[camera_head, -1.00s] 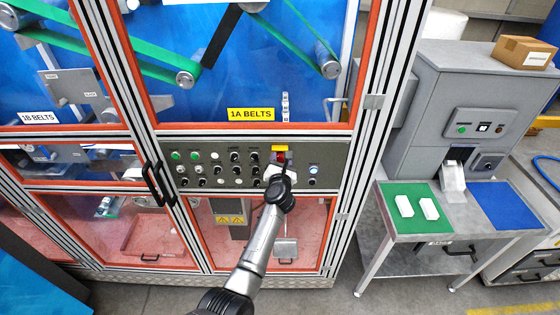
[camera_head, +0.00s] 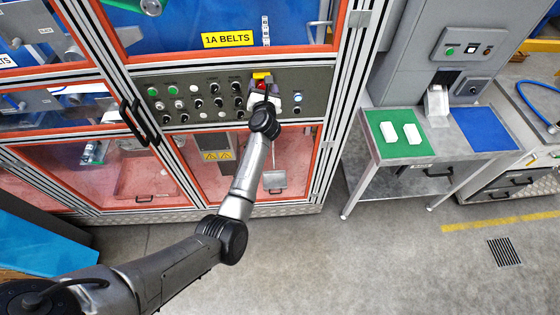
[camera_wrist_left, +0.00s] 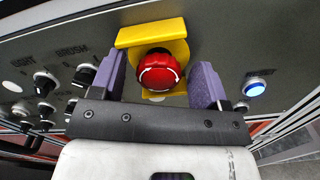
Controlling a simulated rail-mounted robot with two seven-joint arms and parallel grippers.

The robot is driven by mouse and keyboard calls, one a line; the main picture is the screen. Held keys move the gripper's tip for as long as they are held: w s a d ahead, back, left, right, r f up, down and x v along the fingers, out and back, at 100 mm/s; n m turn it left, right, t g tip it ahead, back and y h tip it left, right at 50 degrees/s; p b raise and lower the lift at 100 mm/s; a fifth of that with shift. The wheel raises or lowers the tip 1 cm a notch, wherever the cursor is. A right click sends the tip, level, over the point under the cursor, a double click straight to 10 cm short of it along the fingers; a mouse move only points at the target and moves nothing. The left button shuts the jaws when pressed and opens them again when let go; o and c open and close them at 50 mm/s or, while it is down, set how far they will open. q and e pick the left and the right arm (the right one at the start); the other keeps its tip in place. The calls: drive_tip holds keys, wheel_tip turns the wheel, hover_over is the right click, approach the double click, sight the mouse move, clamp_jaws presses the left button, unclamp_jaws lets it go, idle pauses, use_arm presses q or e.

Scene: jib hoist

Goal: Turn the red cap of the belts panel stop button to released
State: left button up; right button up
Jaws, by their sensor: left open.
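The red cap (camera_wrist_left: 158,70) of the stop button sits in a yellow surround (camera_wrist_left: 150,34) on the grey belts panel (camera_head: 175,88). In the head view the cap (camera_head: 262,86) is a small red spot partly hidden by my left gripper (camera_head: 264,90). In the left wrist view my left gripper (camera_wrist_left: 160,84) is open, with one purple finger on each side of the cap. Gaps show between the fingers and the cap, so they do not touch it. White arrow marks show on the cap. My right gripper is in neither view.
Several black knobs (camera_wrist_left: 45,82) stand left of the cap, and a lit blue button (camera_wrist_left: 254,87) is at its right. A yellow 1A BELTS label (camera_head: 228,39) is above the panel. A table with a green mat (camera_head: 390,150) stands to the right. The floor between is clear.

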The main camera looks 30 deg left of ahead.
use_arm(q)
drive_tip(key=n+b, duration=0.1)
drive_tip(key=n, duration=0.1)
drive_tip(key=s+d+n+b, duration=0.1)
drive_tip(key=n+b, duration=0.1)
drive_tip(key=s+n+b, duration=0.1)
drive_tip(key=n+b, duration=0.1)
drive_tip(key=shift+s+d, duration=0.2)
drive_tip(key=shift+d, duration=0.1)
drive_tip(key=s+d+m+t+h+b, duration=0.1)
drive_tip(key=s+d+m+t+b, duration=0.55)
drive_tip(key=s+d+m, duration=0.6)
drive_tip(key=s+d+f+m+h+b, duration=0.1)
drive_tip(key=s+d+f+m+h, duration=0.2)
drive_tip(key=m+h, duration=0.4)
drive_tip(key=s+d+f+m+t+h+b, duration=0.1)
drive_tip(key=s+d+f+m+h+b, duration=0.1)
drive_tip(key=d+f+m+h, duration=0.3)
drive_tip(key=shift+s+m+h, duration=0.8)
drive_tip(key=shift+m+h, duration=0.7)
drive_tip(key=shift+m, duration=1.35)
drive_tip(key=shift+t, duration=0.25)
